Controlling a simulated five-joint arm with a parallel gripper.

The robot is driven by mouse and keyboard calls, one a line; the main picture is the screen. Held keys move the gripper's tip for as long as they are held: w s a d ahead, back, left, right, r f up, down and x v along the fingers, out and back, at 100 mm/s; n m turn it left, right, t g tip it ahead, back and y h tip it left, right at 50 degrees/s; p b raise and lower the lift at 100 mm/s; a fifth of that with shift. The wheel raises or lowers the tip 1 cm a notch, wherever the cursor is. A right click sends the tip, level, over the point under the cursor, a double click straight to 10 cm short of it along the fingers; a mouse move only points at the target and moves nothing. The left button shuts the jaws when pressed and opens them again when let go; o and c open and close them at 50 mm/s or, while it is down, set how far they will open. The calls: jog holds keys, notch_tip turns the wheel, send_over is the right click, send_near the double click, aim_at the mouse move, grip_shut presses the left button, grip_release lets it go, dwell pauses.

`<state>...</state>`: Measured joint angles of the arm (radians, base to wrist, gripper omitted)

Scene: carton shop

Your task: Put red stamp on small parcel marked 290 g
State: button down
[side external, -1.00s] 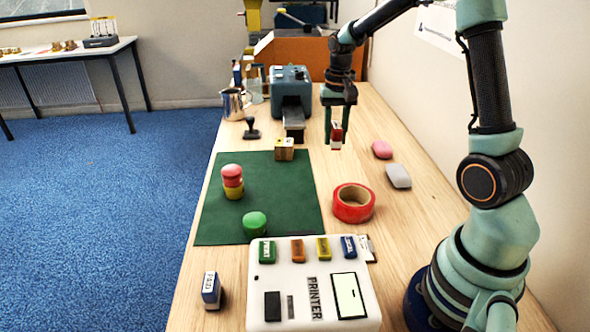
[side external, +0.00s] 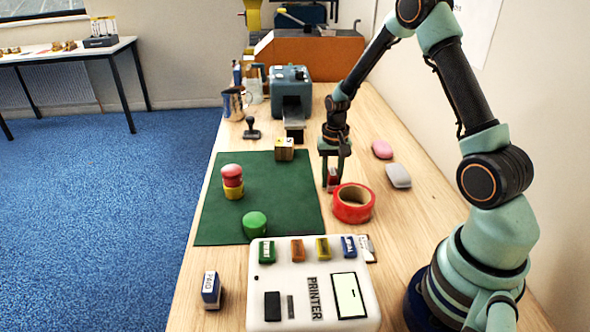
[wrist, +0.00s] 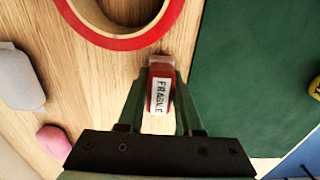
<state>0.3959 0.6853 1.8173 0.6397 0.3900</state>
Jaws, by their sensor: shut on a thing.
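My gripper (side external: 334,182) is shut on a red stamp (side external: 332,178) whose white label reads FRAGILE in the wrist view (wrist: 159,90). The stamp is between the fingertips, beside the red tape roll and right of the green mat (side external: 285,210). Whether its base touches the table is hard to tell. A small tan block (side external: 285,149), possibly a parcel, sits at the mat's far edge, left of and beyond my gripper. Its dark marks are too small to read, and I cannot make out 290 g anywhere.
A red tape roll (side external: 353,218) lies close in front of my gripper. Pink (side external: 382,149) and grey (side external: 398,175) lumps lie to the right. The white printer (side external: 280,280) has several coloured blocks along its top. A red-topped stack (side external: 232,182) and green dome (side external: 255,225) stand on the mat.

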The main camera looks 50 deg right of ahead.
jog(key=shift+f, duration=0.15)
jog(key=c, duration=0.6)
grip_release()
